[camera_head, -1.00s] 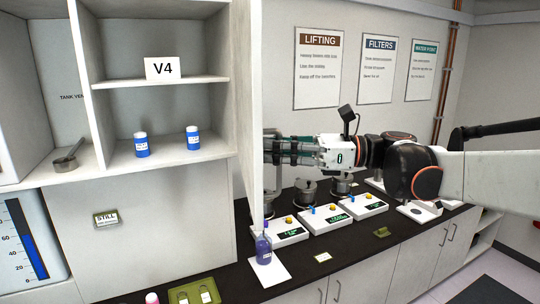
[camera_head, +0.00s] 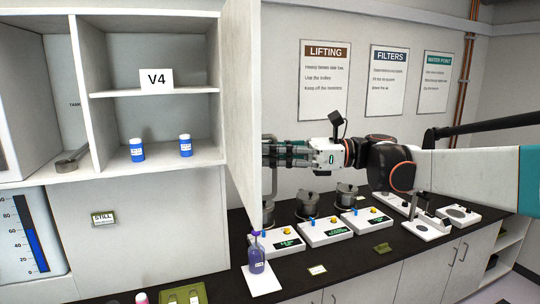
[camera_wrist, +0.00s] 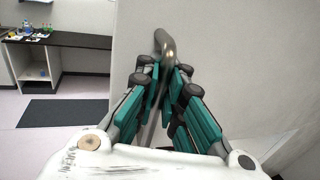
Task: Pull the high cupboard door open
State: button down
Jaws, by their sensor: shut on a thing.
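The high cupboard door (camera_head: 241,110) is a tall white panel. In the head view it stands swung out from the cupboard, seen at a steep angle, and the shelves beside it are open to view. My gripper (camera_head: 268,152) is on the right, outer side of the door; its fingertips are partly hidden behind the door's edge. In the wrist view my gripper (camera_wrist: 162,82) has its teal-padded fingers closed around the curved metal handle (camera_wrist: 164,42). The pale door face (camera_wrist: 245,60) fills the right of that view.
Cupboard shelves (camera_head: 158,93) hold a V4 card (camera_head: 156,79), two blue-labelled bottles (camera_head: 185,146) and a metal pan (camera_head: 70,162). Below the door, a purple bottle (camera_head: 256,254) and white scale-like devices (camera_head: 322,231) stand on the dark counter (camera_head: 350,262). Floor space with a dark mat (camera_wrist: 60,112) shows.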

jog(key=shift+s+f, duration=0.1)
jog(key=shift+f, duration=0.05)
jog(key=c, duration=2)
grip_release()
jog(key=shift+s+d, duration=0.1)
jog(key=shift+s, duration=0.05)
jog(key=shift+d, duration=0.2)
jog(key=d, duration=1.1)
jog(key=shift+w+d, duration=0.2)
jog(key=shift+d, duration=0.1)
